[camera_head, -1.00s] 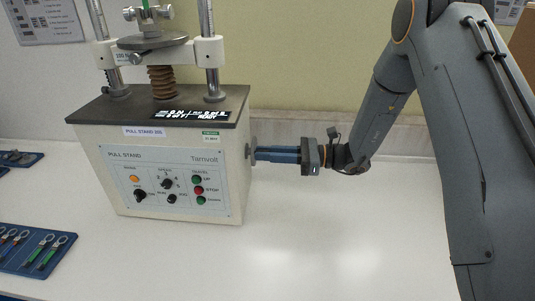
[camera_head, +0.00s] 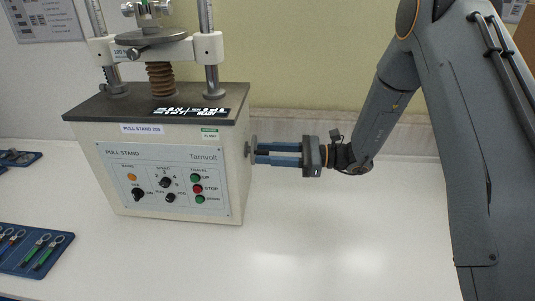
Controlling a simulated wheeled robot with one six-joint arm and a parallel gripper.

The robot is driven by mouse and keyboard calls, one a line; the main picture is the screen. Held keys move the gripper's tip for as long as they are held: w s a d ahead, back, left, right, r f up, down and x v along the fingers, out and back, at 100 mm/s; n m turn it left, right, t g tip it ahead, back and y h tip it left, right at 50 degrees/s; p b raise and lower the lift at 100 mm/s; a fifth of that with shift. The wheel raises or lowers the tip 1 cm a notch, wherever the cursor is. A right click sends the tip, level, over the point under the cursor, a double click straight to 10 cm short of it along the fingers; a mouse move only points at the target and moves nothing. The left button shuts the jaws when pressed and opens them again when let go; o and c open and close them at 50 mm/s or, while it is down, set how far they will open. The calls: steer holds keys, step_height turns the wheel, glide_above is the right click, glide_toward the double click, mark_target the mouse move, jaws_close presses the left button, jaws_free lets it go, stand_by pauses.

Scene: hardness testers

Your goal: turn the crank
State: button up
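The crank (camera_head: 253,149) is a small grey part on the right side wall of the cream pull stand (camera_head: 232,185). Its handle is mostly hidden by my fingers or too small to make out. My gripper (camera_head: 258,153) comes in level from the right, its blue fingers pointing left with their tips at the crank. A narrow gap shows between the upper and lower finger, so it looks slightly open. I cannot tell whether the fingertips touch the crank or whether anything lies between them.
The stand has a front control panel (camera_head: 150,178), two columns and a round plate (camera_head: 152,37) on a screw. A blue tray (camera_head: 22,262) with several small tools lies front left. Another blue tray (camera_head: 30,159) is behind it. The white table right of the stand is clear.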

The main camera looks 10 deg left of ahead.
steer(key=d+b, duration=0.2)
steer(key=d, duration=0.5)
steer(key=shift+w+d, duration=0.2)
steer(key=shift+d, duration=0.05)
steer(key=s+d+f+n+g+h, duration=0.2)
steer(key=s+n+h, duration=0.15)
steer(key=s, duration=0.35)
steer(key=s+d+f+n+g+h, duration=0.1)
steer(key=s+d+f+n+h, duration=0.15)
steer(key=s+h, duration=0.35)
steer(key=s+d+n+t+h, duration=0.2)
steer(key=s+d+n+h, duration=0.1)
steer(key=d, duration=0.5)
steer(key=s+d+n+t+h, duration=0.2)
steer(key=s+d+n+h, duration=0.2)
steer(key=d+n, duration=0.3)
steer(key=shift+s+d+f+t+h, duration=0.2)
steer(key=shift+s+d+t+h, duration=0.15)
steer(key=shift+d+h, duration=0.3)
steer(key=shift+a, duration=0.1)
steer(key=shift+c, duration=0.5)
